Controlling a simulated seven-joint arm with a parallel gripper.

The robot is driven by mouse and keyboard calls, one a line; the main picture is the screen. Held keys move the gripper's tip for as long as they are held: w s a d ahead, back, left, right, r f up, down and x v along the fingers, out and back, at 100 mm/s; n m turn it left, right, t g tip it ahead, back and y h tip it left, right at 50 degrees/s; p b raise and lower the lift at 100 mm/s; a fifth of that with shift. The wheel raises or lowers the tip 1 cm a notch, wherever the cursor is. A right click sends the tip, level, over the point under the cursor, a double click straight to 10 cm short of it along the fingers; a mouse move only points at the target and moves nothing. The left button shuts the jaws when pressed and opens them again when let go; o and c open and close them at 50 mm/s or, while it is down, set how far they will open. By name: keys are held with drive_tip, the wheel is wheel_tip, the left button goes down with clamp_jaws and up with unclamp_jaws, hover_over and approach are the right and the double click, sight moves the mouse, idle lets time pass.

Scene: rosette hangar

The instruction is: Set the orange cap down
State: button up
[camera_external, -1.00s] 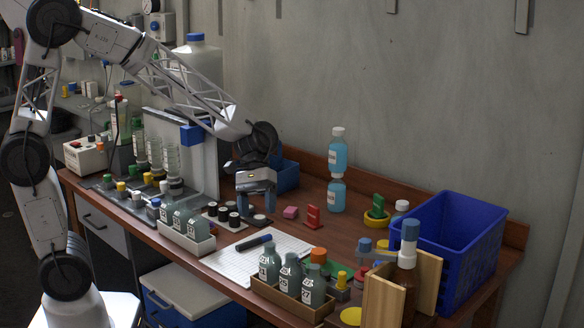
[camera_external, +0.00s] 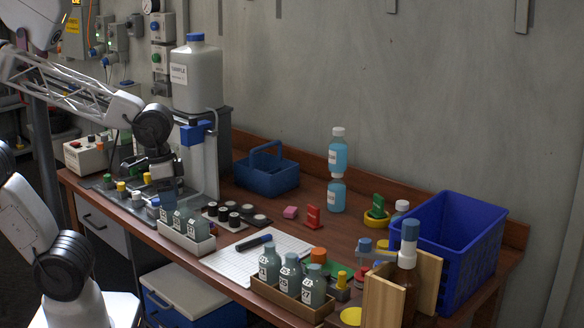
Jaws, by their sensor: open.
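An orange cap-like piece (camera_external: 318,254) sits on the right half of the bench, behind the front wooden tray of bottles (camera_external: 290,302), close to a green flat piece (camera_external: 332,268). Its underside is hidden by a bottle, so I cannot tell what it rests on. My gripper (camera_external: 170,198) is open and points down at the left of the bench, just behind the white tray of grey-green bottles (camera_external: 188,243). It is far to the left of the orange piece. Its fingertips are small and partly overlap the bottles in the picture.
Small coloured caps (camera_external: 121,187) stand on a dark rack left of my gripper. Black-and-white jars (camera_external: 233,218), a notepad (camera_external: 245,262) with a marker (camera_external: 254,243), and a blue basket (camera_external: 267,175) are nearby. A blue crate (camera_external: 455,245) stands right. Stacked blue bottles (camera_external: 337,170) stand behind.

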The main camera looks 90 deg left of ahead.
drive_tip(key=shift+s+d+r+m+t+y, duration=0.1)
drive_tip(key=shift+s+m+t+y, duration=0.15)
drive_tip(key=shift+s+m, duration=0.35)
drive_tip(key=shift+s+d+r+m+t+y, duration=0.15)
drive_tip(key=shift+s+m+y, duration=0.15)
drive_tip(key=shift+s, duration=0.6)
drive_tip(key=shift+a+f, duration=0.1)
